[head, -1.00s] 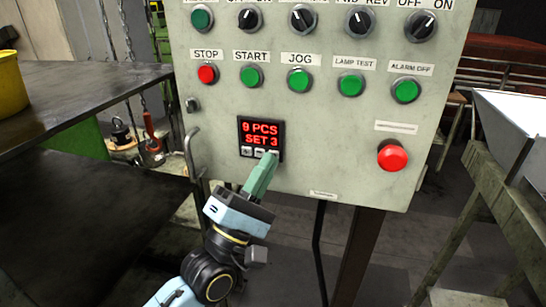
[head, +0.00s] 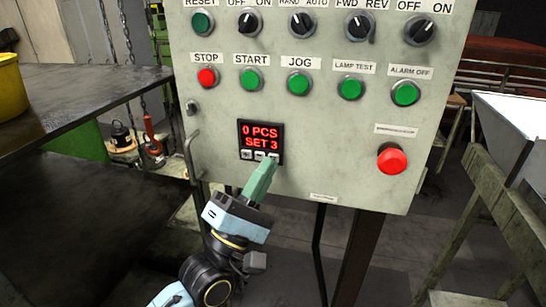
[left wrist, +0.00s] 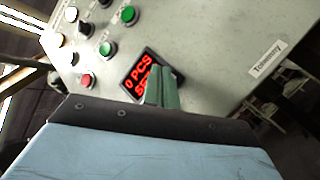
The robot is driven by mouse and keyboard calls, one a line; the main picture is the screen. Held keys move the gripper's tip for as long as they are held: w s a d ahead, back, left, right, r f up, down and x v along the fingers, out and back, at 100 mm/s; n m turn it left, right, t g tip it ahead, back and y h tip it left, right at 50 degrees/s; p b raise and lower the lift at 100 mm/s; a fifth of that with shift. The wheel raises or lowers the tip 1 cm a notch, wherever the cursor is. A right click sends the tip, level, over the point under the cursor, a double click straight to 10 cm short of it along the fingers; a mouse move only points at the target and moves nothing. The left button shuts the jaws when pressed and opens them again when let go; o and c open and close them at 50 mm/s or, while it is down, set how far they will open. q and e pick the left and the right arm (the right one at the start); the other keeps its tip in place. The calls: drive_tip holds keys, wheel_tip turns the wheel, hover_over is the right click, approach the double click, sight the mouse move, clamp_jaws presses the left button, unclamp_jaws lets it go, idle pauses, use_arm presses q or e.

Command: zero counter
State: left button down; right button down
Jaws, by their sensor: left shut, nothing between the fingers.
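The counter (head: 261,136) is a small black display on the grey control panel, with red text reading "0 PCS" and "SET 3". A row of small buttons runs along its lower edge. My left gripper (head: 269,163) is shut and empty, its green fingertips at the rightmost of these buttons; I cannot tell whether they touch it. In the left wrist view the counter (left wrist: 136,75) shows beyond the shut fingers, which hide part of its lower text. My right gripper is not in view.
The panel (head: 330,130) carries rows of switches and green buttons above the counter, a red STOP button (head: 207,77), and a large red button (head: 392,159) to the right. A dark table (head: 70,100) stands at left, a metal stand (head: 490,190) at right.

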use_arm(q)
drive_tip(key=shift+s, duration=0.2)
drive_tip(key=s+a+p, duration=0.2)
drive_tip(key=s, duration=0.3)
drive_tip(key=shift+s, duration=0.35)
